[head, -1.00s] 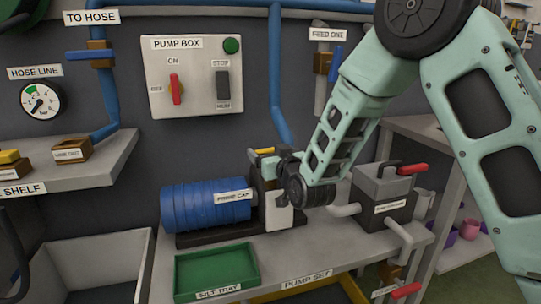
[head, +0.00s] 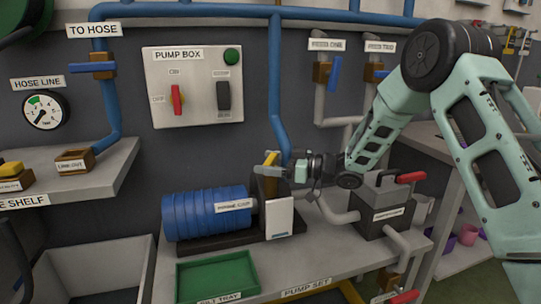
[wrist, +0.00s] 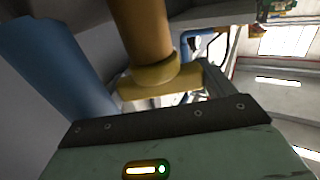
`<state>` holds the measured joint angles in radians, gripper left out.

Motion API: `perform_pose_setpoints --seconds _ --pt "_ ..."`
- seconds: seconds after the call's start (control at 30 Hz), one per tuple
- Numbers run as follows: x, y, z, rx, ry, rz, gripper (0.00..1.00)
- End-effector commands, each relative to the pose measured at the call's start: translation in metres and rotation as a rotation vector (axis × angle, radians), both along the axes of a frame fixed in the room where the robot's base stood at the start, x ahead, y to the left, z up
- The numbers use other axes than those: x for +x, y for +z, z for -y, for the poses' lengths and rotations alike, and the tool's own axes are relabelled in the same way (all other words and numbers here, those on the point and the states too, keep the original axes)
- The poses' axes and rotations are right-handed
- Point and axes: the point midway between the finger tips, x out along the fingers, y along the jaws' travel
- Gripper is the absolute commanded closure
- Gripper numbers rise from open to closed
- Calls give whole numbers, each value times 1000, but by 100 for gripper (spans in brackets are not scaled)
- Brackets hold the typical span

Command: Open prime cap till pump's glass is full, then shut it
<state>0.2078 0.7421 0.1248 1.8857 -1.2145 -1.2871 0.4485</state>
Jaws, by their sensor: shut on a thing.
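The pump in the head view has a ribbed blue body and a dark end block with a pale upright glass panel (head: 281,219). A small blue patch shows low on that panel; I cannot tell whether it is liquid. The yellow prime cap (head: 271,158) stands on top of the block, above a brass neck, and its bar is tilted. My gripper (head: 284,172) reaches in from the right and is shut on the prime cap. In the wrist view, the yellow bar and collar (wrist: 156,78) sit just beyond my gripper's palm. The fingertips are largely hidden.
The pump box (head: 193,86) on the wall has a red switch, a dark switch and a green button. A grey box with a red lever (head: 385,208) stands right of the pump, under my arm. A green silt tray (head: 218,275) lies in front. Blue pipe runs behind.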

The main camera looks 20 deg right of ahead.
Motion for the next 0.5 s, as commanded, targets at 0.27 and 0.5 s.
perform_pose_setpoints --seconds 0.27,0.5 --pt "1 3 1 3 211 0 41" --pt "1 2 1 2 328 1 41"
